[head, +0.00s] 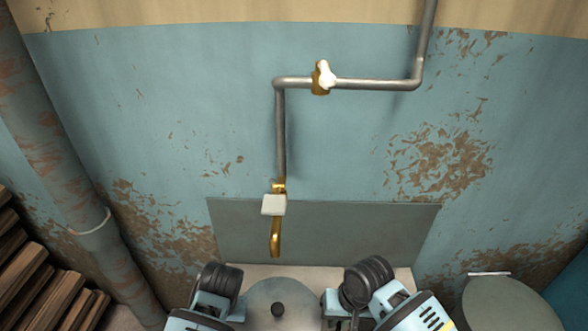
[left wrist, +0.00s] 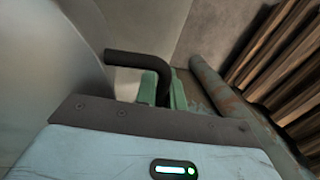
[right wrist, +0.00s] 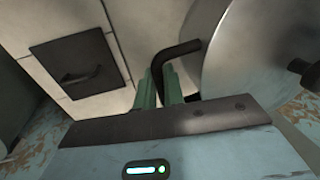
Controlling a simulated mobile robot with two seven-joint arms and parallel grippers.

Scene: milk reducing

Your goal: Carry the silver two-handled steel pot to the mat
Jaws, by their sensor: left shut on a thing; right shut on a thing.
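The silver steel pot stands between my two grippers at the bottom of the head view; its lid (head: 262,294) and black knob (head: 278,310) show there. Its wall fills the left of the left wrist view (left wrist: 45,65) and the upper right of the right wrist view (right wrist: 245,50). My left gripper (left wrist: 178,90) is shut on one black handle (left wrist: 135,59). My right gripper (right wrist: 160,88) is shut on the other black handle (right wrist: 181,50). The pot's underside is hidden. I cannot make out a mat.
A brass tap (head: 275,236) hangs from a wall pipe (head: 281,135) just beyond the pot, before a grey panel (head: 350,230). Stacked wood (head: 35,270) lies at left beside a thick rusty pipe (head: 60,170). A round grey-green thing (head: 505,305) stands at right. A dark hatch (right wrist: 80,72) shows in the right wrist view.

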